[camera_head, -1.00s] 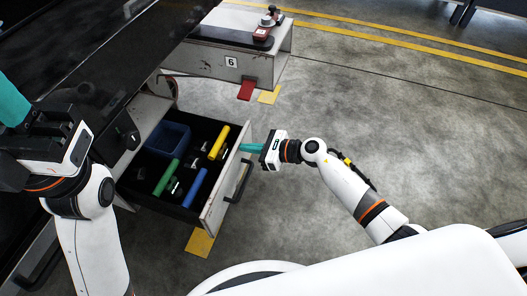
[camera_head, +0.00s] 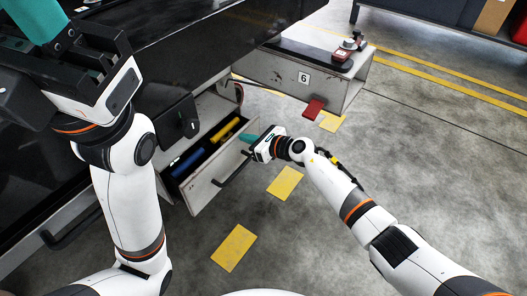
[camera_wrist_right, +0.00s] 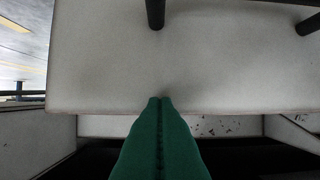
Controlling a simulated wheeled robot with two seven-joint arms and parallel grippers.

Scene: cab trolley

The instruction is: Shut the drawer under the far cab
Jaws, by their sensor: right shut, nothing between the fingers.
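The drawer (camera_head: 205,190) under the cab is partly open. Its pale front panel carries a dark bar handle (camera_head: 235,170). My right gripper (camera_head: 247,139) is shut and empty, its teal fingertips at the upper right end of the panel. In the right wrist view the closed green fingers (camera_wrist_right: 160,100) point at the pale panel (camera_wrist_right: 230,60) and overlap its edge; I cannot tell for certain whether they touch. My left gripper (camera_head: 38,18) is raised at the upper left, away from the drawer, its fingertips partly out of frame.
A yellow tool (camera_head: 225,130) and a blue tool (camera_head: 187,163) lie inside the drawer. Yellow floor patches (camera_head: 234,248) lie on the otherwise clear floor at right.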

